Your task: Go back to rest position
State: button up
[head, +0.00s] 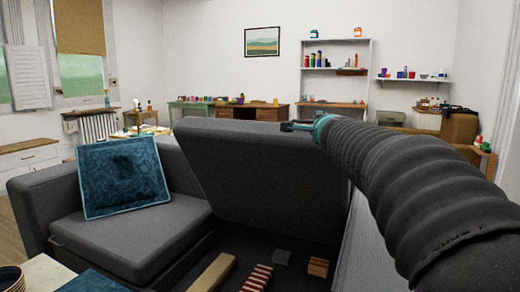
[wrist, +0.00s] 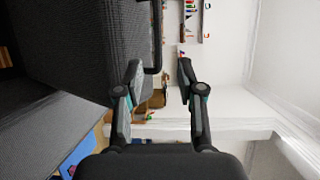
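My gripper (head: 287,126) is at the upper right edge of the raised dark grey sofa seat lid (head: 262,175) in the head view. In the wrist view my gripper (wrist: 160,64) has its two fingers spread well apart, with nothing clamped between them. A thin black loop or handle (wrist: 159,40) on the edge of the dark lid (wrist: 85,45) shows between and beyond the fingertips. I cannot tell whether a finger touches it. My arm reaches in from the right in the head view.
A blue pillow (head: 123,176) leans on the sofa. Shelves and desks stand by the far wall.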

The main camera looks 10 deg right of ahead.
jog(key=s+a+f+n+g+y, duration=0.3)
jog(key=s+a+f+n, duration=0.25)
jog(key=f, duration=0.35)
jog(key=s+a+f+n+g+y, duration=0.3)
jog(key=s+a+f+n+y, duration=0.15)
jog(key=a+f+n, duration=0.4)
jog(key=s+f+n+g+h, duration=0.1)
jog(key=s+f, duration=0.3)
jog(key=s, duration=0.5)
jog(key=s+a+f+n+g+h, duration=0.1)
jog(key=s+f+n+g, duration=0.1)
jog(key=s+f, duration=0.3)
jog(key=s+a+f+n+g+h, duration=0.1)
jog(key=s+f+n, duration=0.3)
jog(key=s, duration=0.9)
jog(key=shift+f+g, duration=0.25)
jog(key=shift+g, duration=0.25)
